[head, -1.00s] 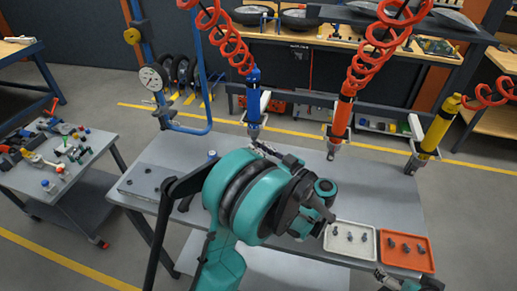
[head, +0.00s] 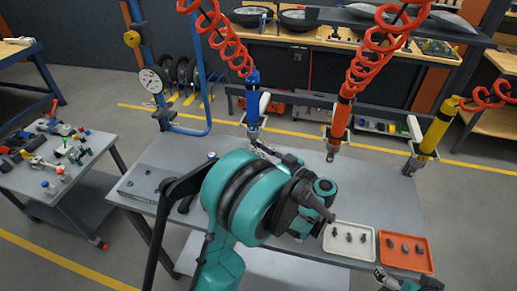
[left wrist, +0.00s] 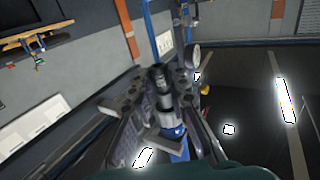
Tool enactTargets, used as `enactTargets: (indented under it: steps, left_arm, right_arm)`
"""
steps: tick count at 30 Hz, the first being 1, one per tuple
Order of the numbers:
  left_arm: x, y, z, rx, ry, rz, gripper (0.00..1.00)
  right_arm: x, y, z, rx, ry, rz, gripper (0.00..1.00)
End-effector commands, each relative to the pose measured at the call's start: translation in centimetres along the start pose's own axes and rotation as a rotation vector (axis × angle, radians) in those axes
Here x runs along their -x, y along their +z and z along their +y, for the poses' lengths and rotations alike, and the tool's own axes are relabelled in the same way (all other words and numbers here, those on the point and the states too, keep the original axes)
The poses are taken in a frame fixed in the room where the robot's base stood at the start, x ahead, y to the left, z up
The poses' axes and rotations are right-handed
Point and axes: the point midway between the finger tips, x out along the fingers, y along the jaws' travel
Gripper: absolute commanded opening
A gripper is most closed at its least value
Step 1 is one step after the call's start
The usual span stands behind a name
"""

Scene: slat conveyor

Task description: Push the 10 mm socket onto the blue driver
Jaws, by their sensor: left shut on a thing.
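The blue driver (head: 254,98) hangs nose down from a red coiled hose over the far left-centre of the grey table. My left gripper (head: 270,150) is just below its nose, partly hidden behind my teal arm. In the left wrist view the gripper (left wrist: 160,92) is shut on a small dark piece, taken as the 10 mm socket (left wrist: 158,74). It lines up with the silver nose and blue body of the driver (left wrist: 178,150). I cannot tell how far the socket is on. My right gripper (head: 385,281) shows only partly at the bottom right.
An orange driver (head: 340,120) and a yellow driver (head: 436,132) hang to the right. A white tray (head: 349,257) and an orange tray (head: 405,265) hold small dark sockets at the front right. A gauge on a blue stand (head: 153,79) is behind left. The table's middle right is clear.

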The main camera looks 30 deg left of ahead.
Motion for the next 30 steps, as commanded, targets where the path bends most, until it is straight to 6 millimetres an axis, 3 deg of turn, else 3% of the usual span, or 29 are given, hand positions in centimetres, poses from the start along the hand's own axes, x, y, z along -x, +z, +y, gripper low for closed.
enactTargets:
  steps: [24, 25, 27, 30]
  left_arm:
    - [0.00, -1.04, 0.00, 0.000, 0.000, 0.000, 0.00]
    - [0.00, -1.04, 0.00, 0.000, 0.000, 0.000, 0.18]
    - [0.00, -1.00, 0.00, 0.000, 0.000, 0.000, 0.36]
    - [0.00, -0.99, 0.00, 0.000, 0.000, 0.000, 0.36]
  right_arm:
    - [0.58, -0.42, 0.00, 0.000, 0.000, 0.000, 1.00]
    - [0.58, -0.42, 0.00, 0.000, 0.000, 0.000, 1.00]
    - [0.55, -0.39, 0.00, 0.000, 0.000, 0.000, 1.00]
    - [0.55, -0.39, 0.00, 0.000, 0.000, 0.000, 1.00]
